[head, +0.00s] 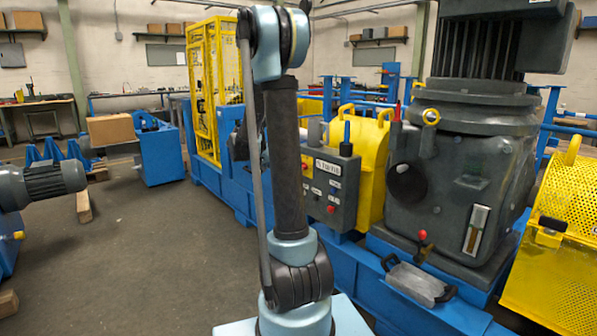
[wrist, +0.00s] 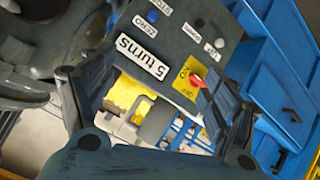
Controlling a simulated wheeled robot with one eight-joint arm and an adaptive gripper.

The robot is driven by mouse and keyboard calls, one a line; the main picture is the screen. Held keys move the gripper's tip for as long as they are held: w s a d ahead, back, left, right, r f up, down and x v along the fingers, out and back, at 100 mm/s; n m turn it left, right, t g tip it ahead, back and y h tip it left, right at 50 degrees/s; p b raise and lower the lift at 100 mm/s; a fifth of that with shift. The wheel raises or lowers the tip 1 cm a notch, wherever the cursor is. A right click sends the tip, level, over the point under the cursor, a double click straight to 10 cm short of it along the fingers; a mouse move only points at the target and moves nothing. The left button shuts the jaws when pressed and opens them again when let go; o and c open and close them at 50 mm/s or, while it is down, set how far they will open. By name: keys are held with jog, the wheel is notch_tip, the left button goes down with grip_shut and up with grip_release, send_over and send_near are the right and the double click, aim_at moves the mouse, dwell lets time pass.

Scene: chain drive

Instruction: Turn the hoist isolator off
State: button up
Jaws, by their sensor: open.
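A grey control box (head: 331,190) stands right of my arm in the head view, with small buttons and a red knob (head: 331,209) low on its face. In the wrist view the box face (wrist: 180,45) is tilted and carries a "5 turns" label. A red switch knob (wrist: 197,80) sits on a yellow plate marked ON, probably the hoist isolator. My gripper (wrist: 155,95) is open and empty. Its right finger is close beside the knob in the picture and covers part of the plate's surroundings. I cannot tell whether it touches.
A yellow guard (head: 375,150) and a large dark machine (head: 445,180) stand behind and right of the box. A red-tipped lever (head: 423,238) rises near the blue frame (head: 400,305). A grey motor (head: 45,183) is at left. The floor (head: 150,260) at left is open.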

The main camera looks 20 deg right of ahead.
jog(key=w+f+m+t+h, duration=0.1)
jog(key=w+f+m+h, duration=0.2)
jog(key=w+f, duration=0.5)
jog(key=w+f+m+t+h, duration=0.1)
jog(key=w+f+m+h, duration=0.2)
jog(key=w, duration=0.9)
jog(key=w+d, duration=0.3)
jog(key=d, duration=0.5)
jog(key=w+d+n, duration=0.1)
jog(key=w+d, duration=0.2)
jog(key=d, duration=0.5)
jog(key=shift+f, duration=0.35)
jog(key=shift+w, duration=0.1)
jog(key=c, duration=1.1)
